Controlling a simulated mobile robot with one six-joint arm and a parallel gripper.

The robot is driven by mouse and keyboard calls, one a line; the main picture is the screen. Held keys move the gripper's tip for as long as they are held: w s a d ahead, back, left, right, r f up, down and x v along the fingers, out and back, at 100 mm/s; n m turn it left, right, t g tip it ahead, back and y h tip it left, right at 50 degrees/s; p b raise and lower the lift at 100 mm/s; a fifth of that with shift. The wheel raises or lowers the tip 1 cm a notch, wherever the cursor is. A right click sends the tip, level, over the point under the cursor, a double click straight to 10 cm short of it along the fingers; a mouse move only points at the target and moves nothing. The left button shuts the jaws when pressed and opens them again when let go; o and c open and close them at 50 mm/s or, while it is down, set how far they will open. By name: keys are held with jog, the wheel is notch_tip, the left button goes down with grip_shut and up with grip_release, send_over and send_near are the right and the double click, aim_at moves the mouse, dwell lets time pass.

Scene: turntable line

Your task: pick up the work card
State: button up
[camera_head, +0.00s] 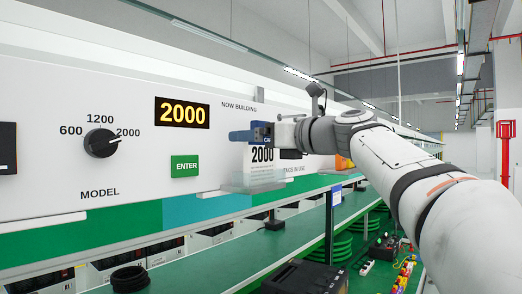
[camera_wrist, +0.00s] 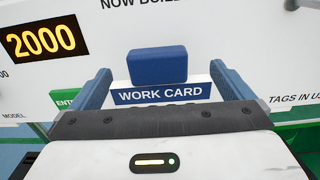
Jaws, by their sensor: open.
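The work card (camera_head: 262,157) is a white card with a blue header and a black "2000", upright in front of the white panel. In the wrist view its blue "WORK CARD" header (camera_wrist: 161,94) shows, partly bordered below by my gripper body. A blue block (camera_wrist: 157,65) sits just above the header, between my fingers. My gripper (camera_wrist: 160,71) is open, with one blue finger on each side of the block and visible gaps. In the head view my gripper (camera_head: 262,134) is at the card's top edge; its fingers partly overlap the card there.
A clear holder (camera_head: 248,182) is around the card's lower part. The white panel (camera_head: 60,105) carries a model knob (camera_head: 101,142), a yellow "2000" display (camera_head: 182,112) and a green ENTER button (camera_head: 185,166). A green bench (camera_head: 205,268) with a dark screen post runs below.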

jog(key=shift+s, duration=0.1)
jog(key=c, duration=0.8)
jog(key=shift+r, duration=0.1)
jog(key=shift+c, duration=0.2)
jog(key=shift+d+r, duration=0.1)
jog(key=shift+r, duration=4.7)
jog(key=v, duration=1.6)
jog(key=shift+b, duration=0.4)
